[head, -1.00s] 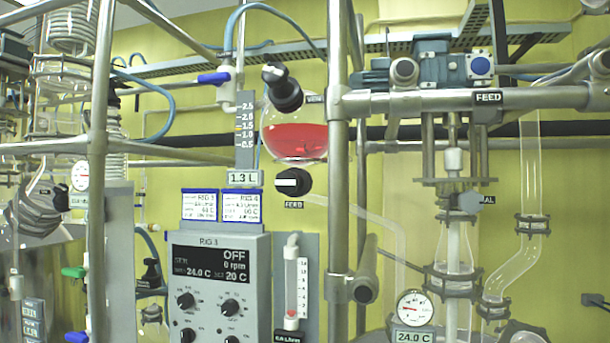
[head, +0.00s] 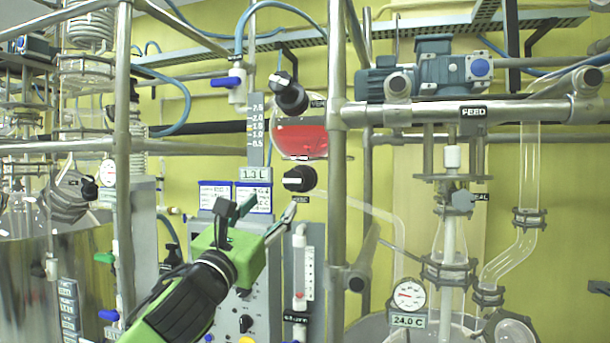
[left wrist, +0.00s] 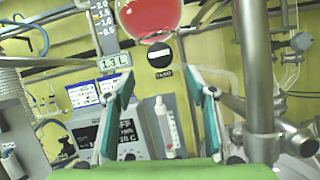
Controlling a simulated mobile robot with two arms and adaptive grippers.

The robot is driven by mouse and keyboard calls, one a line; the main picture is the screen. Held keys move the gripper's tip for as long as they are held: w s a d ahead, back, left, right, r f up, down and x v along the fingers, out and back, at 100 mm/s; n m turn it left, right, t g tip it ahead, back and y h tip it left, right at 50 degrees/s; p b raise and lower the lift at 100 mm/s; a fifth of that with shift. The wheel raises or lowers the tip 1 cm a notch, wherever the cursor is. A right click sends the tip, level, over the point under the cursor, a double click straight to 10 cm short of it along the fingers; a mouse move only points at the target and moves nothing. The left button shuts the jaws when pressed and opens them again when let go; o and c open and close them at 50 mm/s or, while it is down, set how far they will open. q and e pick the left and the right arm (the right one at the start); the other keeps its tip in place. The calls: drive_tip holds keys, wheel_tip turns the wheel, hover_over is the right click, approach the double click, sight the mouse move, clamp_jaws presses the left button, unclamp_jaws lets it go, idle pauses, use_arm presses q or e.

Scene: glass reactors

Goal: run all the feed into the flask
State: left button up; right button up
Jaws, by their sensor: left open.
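The round glass feed vessel (head: 302,138) holds red liquid, with a level scale (head: 255,130) and a 1.3 L display (head: 254,174) beside it. Below it is a black feed knob (head: 299,179) whose white mark lies horizontal; it also shows in the left wrist view (left wrist: 160,57). Another black knob (head: 288,95) sits at the vessel's upper left. My green left gripper (head: 262,207) is open and empty, below and left of the feed knob, apart from it. In the left wrist view its fingers (left wrist: 158,80) frame the space below the knob. The flask is mostly hidden at the bottom edge.
A steel upright post (head: 337,200) stands just right of the feed knob. A control box (head: 232,308) and flowmeter (head: 301,270) lie behind my gripper. A gauge (head: 408,294) with a 24.0 C display is at lower right. A motor (head: 430,72) sits above.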

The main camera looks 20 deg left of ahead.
sight(292, 180)
use_arm(q)
drive_tip(key=p+x, duration=0.6)
drive_tip(key=x, duration=0.7)
drive_tip(key=shift+a, duration=0.15)
drive_tip(key=shift+w+r+p, duration=0.15)
drive_tip(key=shift+w+p, duration=0.25)
drive_tip(key=shift+w, duration=0.15)
drive_tip(key=c, duration=1.1)
